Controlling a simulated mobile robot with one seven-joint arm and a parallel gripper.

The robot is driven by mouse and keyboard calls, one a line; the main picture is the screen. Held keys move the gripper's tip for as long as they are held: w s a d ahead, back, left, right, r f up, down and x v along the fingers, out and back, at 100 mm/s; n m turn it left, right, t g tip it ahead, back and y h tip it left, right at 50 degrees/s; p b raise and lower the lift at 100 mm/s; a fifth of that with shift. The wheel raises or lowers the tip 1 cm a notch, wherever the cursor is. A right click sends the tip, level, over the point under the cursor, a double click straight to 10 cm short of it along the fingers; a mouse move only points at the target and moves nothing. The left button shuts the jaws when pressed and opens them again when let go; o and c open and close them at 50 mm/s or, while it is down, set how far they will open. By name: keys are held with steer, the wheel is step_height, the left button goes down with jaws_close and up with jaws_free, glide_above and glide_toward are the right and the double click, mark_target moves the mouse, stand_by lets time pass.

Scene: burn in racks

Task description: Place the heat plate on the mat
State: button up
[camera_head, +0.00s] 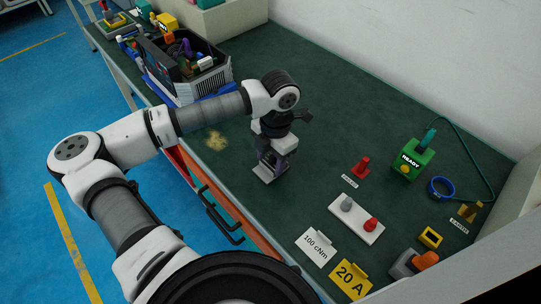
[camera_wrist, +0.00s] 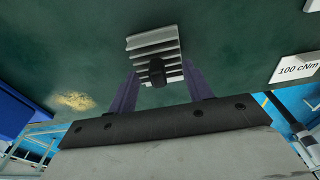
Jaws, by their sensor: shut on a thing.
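The heat plate (camera_wrist: 152,42) is a light grey finned metal piece with a dark knob (camera_wrist: 157,72) at its middle. It shows below my gripper in the head view (camera_head: 265,173). My gripper (camera_wrist: 158,80) is shut on it, with one dark finger on each side, pointing down. A dark green mat-like surface (camera_head: 330,125) covers the bench top under and around it. The plate is over this surface near the bench's front edge. I cannot tell whether its underside touches the surface.
A dark bin (camera_head: 185,65) of tools stands at the back left. A green READY box (camera_head: 411,160), a red piece (camera_head: 361,167), a white plate (camera_head: 356,220) with two knobs, and a yellow 20 A card (camera_head: 350,280) lie right. A yellowish stain (camera_head: 215,141) lies left of my gripper.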

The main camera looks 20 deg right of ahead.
steer(key=shift+f+b, duration=0.15)
steer(key=shift+b, duration=0.2)
steer(key=o, duration=1.1)
steer(key=shift+o, duration=0.2)
steer(key=shift+r+p, duration=0.35)
steer(key=shift+p, duration=0.1)
step_height(320, 180, up, 12)
steer(key=d+b, duration=0.1)
steer(key=b, duration=0.2)
steer(key=shift+w+d+f, duration=0.15)
steer(key=shift+w, duration=0.1)
steer(key=shift+d, duration=0.1)
